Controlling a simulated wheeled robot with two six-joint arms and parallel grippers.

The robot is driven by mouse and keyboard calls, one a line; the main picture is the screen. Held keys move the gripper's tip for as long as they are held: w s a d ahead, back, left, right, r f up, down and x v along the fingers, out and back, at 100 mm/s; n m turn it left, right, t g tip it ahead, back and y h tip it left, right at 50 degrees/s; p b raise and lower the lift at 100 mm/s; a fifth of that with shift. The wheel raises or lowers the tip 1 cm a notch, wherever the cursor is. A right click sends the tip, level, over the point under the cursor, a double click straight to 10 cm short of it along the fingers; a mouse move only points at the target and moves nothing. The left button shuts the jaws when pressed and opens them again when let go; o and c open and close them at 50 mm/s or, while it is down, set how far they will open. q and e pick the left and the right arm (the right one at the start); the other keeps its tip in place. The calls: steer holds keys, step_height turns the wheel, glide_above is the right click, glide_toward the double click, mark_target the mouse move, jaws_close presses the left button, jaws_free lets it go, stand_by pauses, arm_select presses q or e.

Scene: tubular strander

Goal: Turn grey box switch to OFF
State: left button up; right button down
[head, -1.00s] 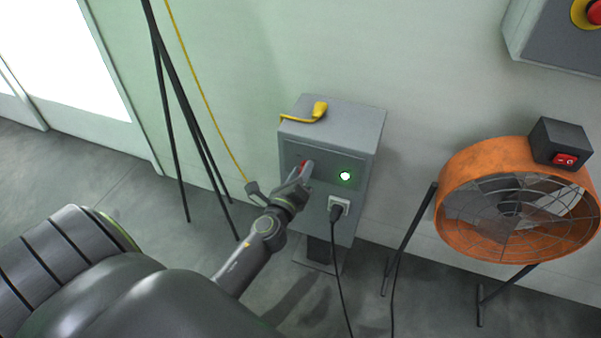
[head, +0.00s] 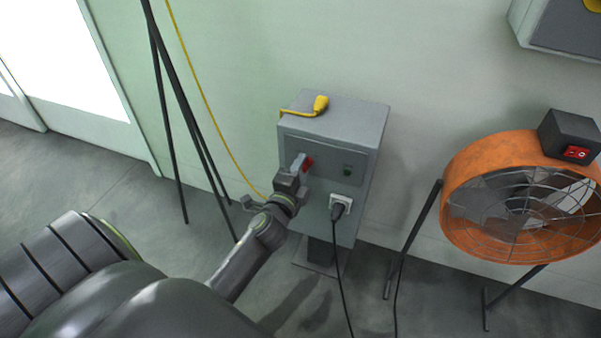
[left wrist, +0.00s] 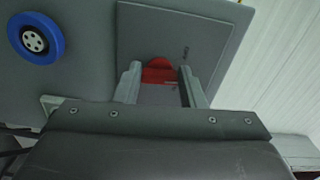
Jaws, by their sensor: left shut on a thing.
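The grey box (head: 335,115) stands against the wall on a post. Its front has a recessed panel with a red switch (head: 309,162) and a dark green lamp (head: 347,171), which is unlit. My left gripper (head: 299,165) is at the panel, shut on the red switch and partly covering it. In the left wrist view the red switch (left wrist: 159,71) shows between the two fingers of my left gripper (left wrist: 160,84). I cannot read the switch's position marking. My right gripper is not in view.
An orange fan (head: 455,185) stands to the right. Thin dark poles (head: 172,110) stand left. A blue disc (left wrist: 18,38) shows in the wrist view.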

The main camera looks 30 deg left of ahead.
arm_select(q)
steer(key=shift+f+n+b, duration=0.15)
steer(key=shift+n+b, duration=0.7)
steer(key=shift+n, duration=1.1)
steer(key=shift+f+n+b, duration=0.1)
steer(key=shift+n+b, duration=0.7)
steer(key=shift+n, duration=1.15)
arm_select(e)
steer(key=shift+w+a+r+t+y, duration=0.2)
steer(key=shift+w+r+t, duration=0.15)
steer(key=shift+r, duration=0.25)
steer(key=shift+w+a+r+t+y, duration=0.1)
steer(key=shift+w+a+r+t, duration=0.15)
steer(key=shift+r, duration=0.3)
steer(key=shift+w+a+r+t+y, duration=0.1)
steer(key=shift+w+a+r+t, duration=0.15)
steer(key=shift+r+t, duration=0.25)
arm_select(q)
steer(key=shift+d, duration=0.1)
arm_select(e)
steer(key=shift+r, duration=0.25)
arm_select(q)
steer(key=o, duration=1)
